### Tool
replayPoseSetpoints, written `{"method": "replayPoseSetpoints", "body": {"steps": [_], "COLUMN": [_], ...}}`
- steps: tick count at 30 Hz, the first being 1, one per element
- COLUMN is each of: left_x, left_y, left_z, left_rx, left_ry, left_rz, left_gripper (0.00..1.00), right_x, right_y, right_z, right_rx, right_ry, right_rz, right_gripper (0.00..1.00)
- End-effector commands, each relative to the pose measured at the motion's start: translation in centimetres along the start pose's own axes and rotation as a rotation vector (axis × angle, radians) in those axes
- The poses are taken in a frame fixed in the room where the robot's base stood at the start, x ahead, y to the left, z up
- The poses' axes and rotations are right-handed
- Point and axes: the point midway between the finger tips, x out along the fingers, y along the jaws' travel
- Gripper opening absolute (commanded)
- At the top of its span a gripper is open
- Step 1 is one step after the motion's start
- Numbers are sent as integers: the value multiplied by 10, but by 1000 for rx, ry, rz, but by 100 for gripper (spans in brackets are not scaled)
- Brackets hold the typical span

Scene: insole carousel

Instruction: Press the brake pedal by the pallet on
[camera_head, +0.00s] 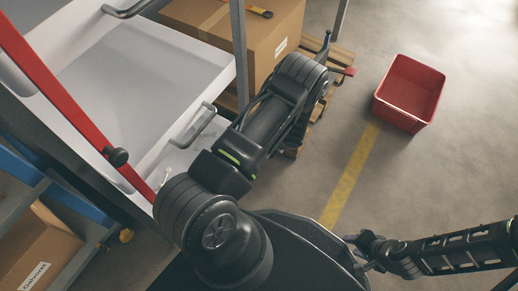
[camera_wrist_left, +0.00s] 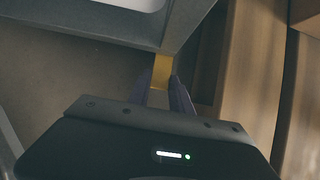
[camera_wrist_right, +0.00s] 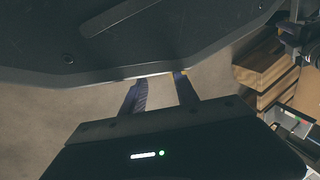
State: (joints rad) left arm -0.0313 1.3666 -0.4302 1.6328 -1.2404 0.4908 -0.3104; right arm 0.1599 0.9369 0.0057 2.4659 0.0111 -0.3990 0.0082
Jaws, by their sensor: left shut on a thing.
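A small yellow piece (camera_wrist_left: 162,68) sits below the corner of a grey frame in the left wrist view; it may be the brake pedal, but its full shape is hidden. My left gripper (camera_wrist_left: 161,82) has its fingers on both sides of this piece and is shut on it. In the head view my left arm reaches forward beside the rack and hides that gripper and the piece. My right gripper (camera_head: 358,259) is low at the right, close to my own black base. In the right wrist view its fingers (camera_wrist_right: 160,84) are apart with nothing between them.
A wooden pallet (camera_head: 343,58) carries a large cardboard box (camera_head: 222,32). A small red part (camera_head: 345,71) shows at the pallet's side. White trays (camera_head: 135,75) and a red bar (camera_head: 60,85) stand at left. A red bin (camera_head: 409,93) lies on open floor beyond a yellow line (camera_head: 350,178).

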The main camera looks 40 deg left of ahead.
Motion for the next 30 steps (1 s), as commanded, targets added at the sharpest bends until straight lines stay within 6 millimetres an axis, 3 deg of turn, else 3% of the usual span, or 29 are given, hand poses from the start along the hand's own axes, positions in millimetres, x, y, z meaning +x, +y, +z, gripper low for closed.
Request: {"method": "replayPoseSetpoints", "body": {"steps": [3, 12, 21, 30], "left_x": [9, 19, 23, 23], "left_y": [-1, -1, 0, 0], "left_z": [-9, -19, -21, -20], "left_rx": [6, 3, 1, 0], "left_ry": [-83, -312, -464, -498], "left_rz": [-3, -4, -2, 0], "left_gripper": [0, 0, 0, 0], "right_x": [21, 53, 62, 62], "right_y": [7, 19, 22, 23], "right_z": [-1, -6, -8, -8], "right_rx": [1, 5, 6, 7], "right_ry": [7, 11, 11, 11], "right_rz": [0, -8, -12, -12], "right_gripper": [36, 36, 36, 36]}}
